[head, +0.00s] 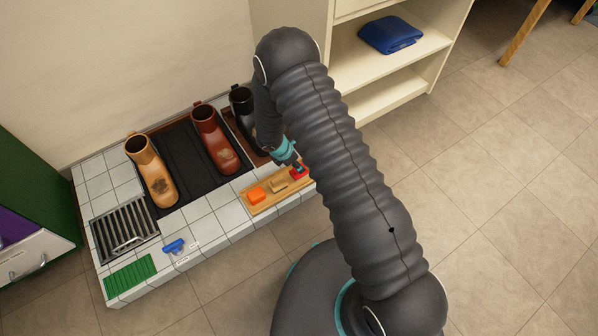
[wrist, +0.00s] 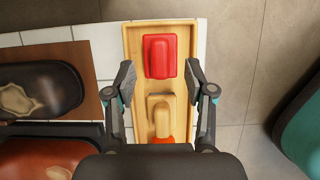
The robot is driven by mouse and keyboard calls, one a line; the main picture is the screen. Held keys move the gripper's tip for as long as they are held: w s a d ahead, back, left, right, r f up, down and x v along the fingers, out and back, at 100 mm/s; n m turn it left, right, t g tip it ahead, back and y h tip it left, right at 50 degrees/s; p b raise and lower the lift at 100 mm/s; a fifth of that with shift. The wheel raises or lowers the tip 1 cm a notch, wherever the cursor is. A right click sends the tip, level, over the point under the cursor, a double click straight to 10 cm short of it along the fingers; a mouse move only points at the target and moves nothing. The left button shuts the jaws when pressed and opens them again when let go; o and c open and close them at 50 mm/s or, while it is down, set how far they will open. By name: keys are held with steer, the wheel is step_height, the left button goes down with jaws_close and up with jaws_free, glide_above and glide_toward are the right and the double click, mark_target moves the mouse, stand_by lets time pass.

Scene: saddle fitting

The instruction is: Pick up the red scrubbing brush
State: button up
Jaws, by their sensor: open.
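The red scrubbing brush (wrist: 160,56) lies at the far end of a wooden tray (wrist: 134,38) in the wrist view. It also shows in the head view (head: 299,173), partly hidden by my gripper. My gripper (wrist: 160,82) is open over the tray, one finger on each side. Its fingertips are near the brush's lower edge in the wrist view, and nothing is held between them. In the head view my gripper (head: 297,165) is just above the brush end of the tray. I cannot tell its exact height.
A tan-handled brush (wrist: 162,115) and an orange brush (head: 257,195) share the tray. Tan, red-brown and black boots (head: 153,172) stand on the tiled platform behind. A blue brush (head: 175,246), metal grate (head: 124,229) and green mat (head: 131,275) lie left. A shelf (head: 400,65) stands close behind my arm.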

mark_target(296, 176)
steer(key=x, duration=0.4)
steer(key=shift+f, duration=0.45)
jaws_close()
